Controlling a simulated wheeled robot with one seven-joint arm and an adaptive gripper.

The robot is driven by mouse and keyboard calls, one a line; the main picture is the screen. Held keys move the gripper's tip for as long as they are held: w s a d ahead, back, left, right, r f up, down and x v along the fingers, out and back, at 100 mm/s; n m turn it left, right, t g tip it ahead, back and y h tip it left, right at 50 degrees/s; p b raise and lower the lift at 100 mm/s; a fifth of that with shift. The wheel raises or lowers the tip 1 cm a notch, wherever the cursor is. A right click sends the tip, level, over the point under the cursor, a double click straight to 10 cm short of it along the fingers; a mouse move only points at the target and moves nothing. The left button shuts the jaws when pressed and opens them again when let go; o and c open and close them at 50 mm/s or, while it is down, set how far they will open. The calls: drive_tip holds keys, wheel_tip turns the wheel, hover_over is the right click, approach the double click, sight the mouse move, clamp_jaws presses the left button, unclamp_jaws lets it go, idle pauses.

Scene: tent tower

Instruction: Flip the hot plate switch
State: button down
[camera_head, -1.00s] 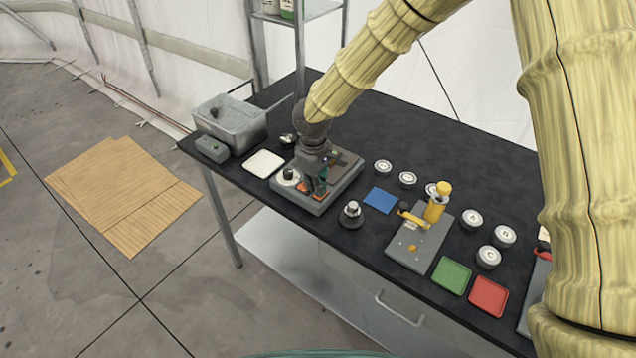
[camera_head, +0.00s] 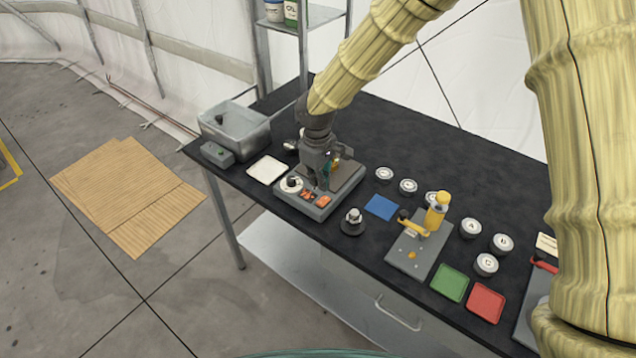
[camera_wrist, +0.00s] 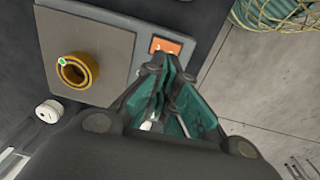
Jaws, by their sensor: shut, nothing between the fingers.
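The hot plate (camera_head: 343,196) is a grey box near the front edge of the black table, with a dark square top. In the wrist view an orange switch (camera_wrist: 166,46) with a white mark lies just ahead of my fingertips. My gripper (camera_head: 321,186) is over the hot plate, close behind the switch panel. Its fingers are shut and empty in the wrist view (camera_wrist: 166,64). I cannot tell whether the tips touch the panel or which way the switch is set.
A brass-coloured ring (camera_wrist: 78,70) sits on the hot plate's top. A white tile (camera_head: 267,169) and grey bin (camera_head: 235,130) stand left. A black-based knob (camera_head: 353,221), blue mat (camera_head: 381,206) and yellow-handled press (camera_head: 420,240) stand right. Several round tins lie behind.

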sight(322, 198)
wheel_tip(322, 198, up, 9)
drive_tip(key=b, duration=0.2)
drive_tip(key=shift+w+d+b, duration=0.35)
drive_tip(key=shift+w, duration=0.05)
